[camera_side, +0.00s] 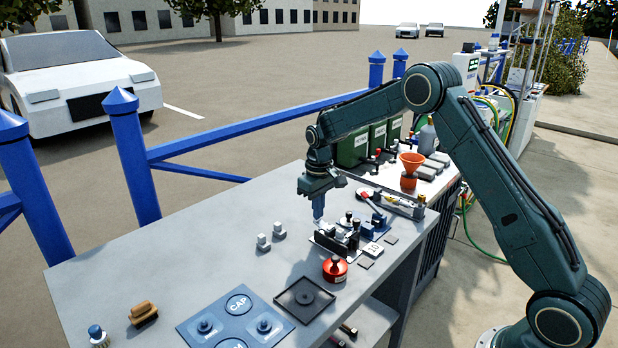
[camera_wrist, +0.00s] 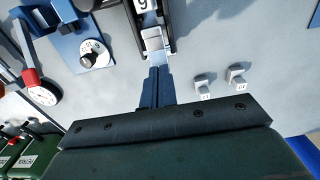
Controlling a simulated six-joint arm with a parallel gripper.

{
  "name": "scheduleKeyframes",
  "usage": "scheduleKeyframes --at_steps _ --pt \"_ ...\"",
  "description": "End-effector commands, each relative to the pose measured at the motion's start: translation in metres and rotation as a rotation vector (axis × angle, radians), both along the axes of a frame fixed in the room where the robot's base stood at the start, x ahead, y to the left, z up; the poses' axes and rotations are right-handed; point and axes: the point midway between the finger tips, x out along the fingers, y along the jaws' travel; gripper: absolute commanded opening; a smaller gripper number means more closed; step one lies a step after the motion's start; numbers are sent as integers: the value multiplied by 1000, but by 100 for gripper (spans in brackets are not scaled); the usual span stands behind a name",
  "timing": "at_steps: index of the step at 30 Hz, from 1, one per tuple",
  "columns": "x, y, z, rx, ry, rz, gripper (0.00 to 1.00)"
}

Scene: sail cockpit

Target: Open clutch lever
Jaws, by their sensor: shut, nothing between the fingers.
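A black clutch unit (camera_side: 337,240) is fixed on the grey bench.
A blue unit with a round dial (camera_wrist: 92,54) is beside the clutch. Two small light blocks (camera_side: 271,239) stand left of it. A red round can (camera_side: 335,269) and a dark square tray (camera_side: 304,299) are in front. Bare bench (camera_side: 190,270) lies to the left.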

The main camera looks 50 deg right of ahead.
Motion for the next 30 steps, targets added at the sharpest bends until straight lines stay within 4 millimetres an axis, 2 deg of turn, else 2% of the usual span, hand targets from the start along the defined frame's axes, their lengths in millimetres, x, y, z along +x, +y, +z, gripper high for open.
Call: scheduleKeyframes --at_steps 14,30 --pt "-1 0 -5 1 6 -1 0" --pt "-1 0 21 0 2 0 0"
